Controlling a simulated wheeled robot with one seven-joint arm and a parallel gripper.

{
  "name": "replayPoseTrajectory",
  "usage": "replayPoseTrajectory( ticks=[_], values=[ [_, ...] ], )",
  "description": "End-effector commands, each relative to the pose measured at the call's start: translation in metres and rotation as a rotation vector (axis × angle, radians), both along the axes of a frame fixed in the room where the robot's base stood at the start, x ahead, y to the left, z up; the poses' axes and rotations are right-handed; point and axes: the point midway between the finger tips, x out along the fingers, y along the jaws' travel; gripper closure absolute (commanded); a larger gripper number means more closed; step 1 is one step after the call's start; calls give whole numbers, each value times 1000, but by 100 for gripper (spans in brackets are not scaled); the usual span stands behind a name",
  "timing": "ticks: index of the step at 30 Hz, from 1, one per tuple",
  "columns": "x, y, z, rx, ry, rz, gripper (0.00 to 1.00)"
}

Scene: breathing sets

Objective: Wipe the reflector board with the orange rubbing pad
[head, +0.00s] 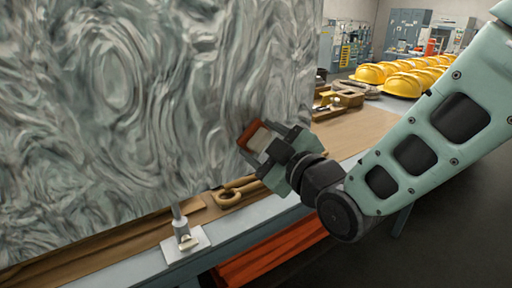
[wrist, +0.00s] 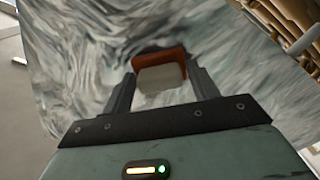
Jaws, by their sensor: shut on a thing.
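The reflector board (head: 120,100) is a large upright panel with a smeared, swirling grey-white face, filling the left of the head view. It also fills most of the wrist view (wrist: 85,65). My gripper (head: 268,145) is at the board's lower right part. It is shut on the orange rubbing pad (head: 250,132), which has an orange face and a pale block behind it. In the wrist view the pad (wrist: 160,70) sits between the fingers, orange side towards the board. The pad is at or very close to the board; I cannot tell whether it touches.
The board stands on a metal post and white foot (head: 186,243) on a workbench (head: 350,135). Brown tools (head: 240,190) lie below and behind the board. Several yellow helmets (head: 403,84) stand at the back right. A red-orange thing (head: 270,255) is under the bench.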

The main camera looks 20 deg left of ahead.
Motion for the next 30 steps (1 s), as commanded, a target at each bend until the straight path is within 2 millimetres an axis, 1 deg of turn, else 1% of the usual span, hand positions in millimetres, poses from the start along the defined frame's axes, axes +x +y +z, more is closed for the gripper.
replayPoseTrajectory(
  ticks=[6,11,14,23,26,30],
  values=[
    [16,-11,0,3,-2,-2,59],
    [21,-15,0,2,-1,-1,59],
    [22,-15,3,2,-2,-2,59],
    [20,-16,22,2,-3,-2,59],
    [19,-15,23,2,-2,0,59],
    [12,-8,21,3,-2,2,59]
  ],
)
